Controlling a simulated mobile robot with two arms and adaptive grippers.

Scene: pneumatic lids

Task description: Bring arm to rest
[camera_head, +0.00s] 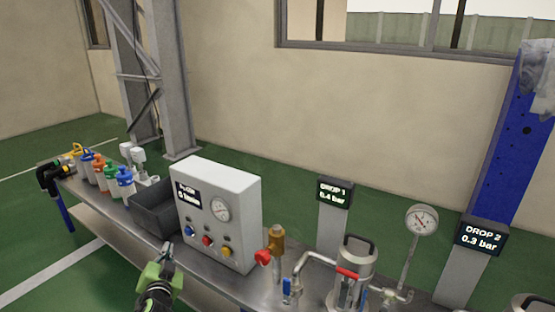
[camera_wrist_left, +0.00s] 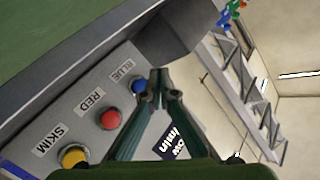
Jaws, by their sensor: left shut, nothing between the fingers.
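My left gripper (camera_head: 166,254) is at the lower left of the head view, in front of the bench and near the grey control box (camera_head: 218,215). In the left wrist view its fingers (camera_wrist_left: 160,78) meet at the tips, shut with nothing between them. The box's blue button (camera_wrist_left: 138,86), red button (camera_wrist_left: 110,119) and yellow button (camera_wrist_left: 73,157) show beside and behind the fingers, labelled BLUE, RED and SKIM. The fingers hide part of the box's display (camera_wrist_left: 172,146). My right gripper is not in view.
A dark open bin (camera_head: 153,212) stands left of the box, with several coloured bottles (camera_head: 104,174) beyond it. A metal canister (camera_head: 354,262), pipes and a round gauge (camera_head: 421,220) stand to the right. Green floor (camera_head: 60,240) lies clear in front of the bench.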

